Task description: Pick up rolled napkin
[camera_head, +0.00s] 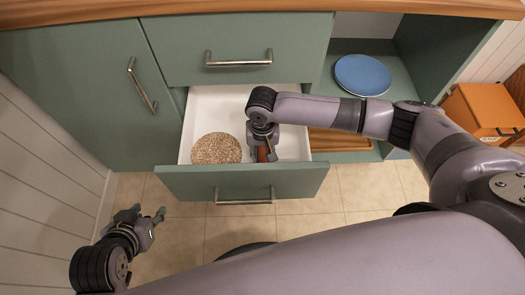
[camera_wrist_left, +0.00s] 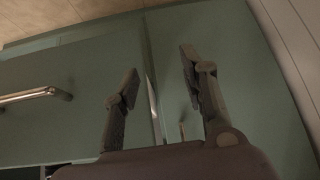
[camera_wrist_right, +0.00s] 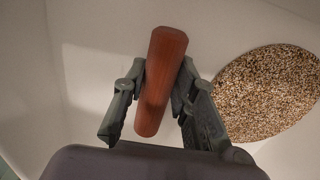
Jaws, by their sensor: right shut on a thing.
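The rolled napkin (camera_wrist_right: 166,62) is a reddish-brown cylinder between the fingers of my right gripper (camera_wrist_right: 161,88) in the right wrist view. My right gripper is shut on it, gripping it around its middle. In the head view the right gripper (camera_head: 263,146) is inside the open drawer (camera_head: 241,183), and only a small part of the napkin (camera_head: 262,154) shows beneath it. I cannot tell whether the napkin touches the drawer floor. My left gripper (camera_head: 146,213) is open and empty, low to the left of the drawer front; its spread fingers show in the left wrist view (camera_wrist_left: 159,75).
A round speckled mat (camera_head: 214,149) lies in the drawer, left of the right gripper. The drawer walls stand close around. A blue plate (camera_head: 363,75) sits on the open shelf to the right. An orange box (camera_head: 485,112) stands at the far right.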

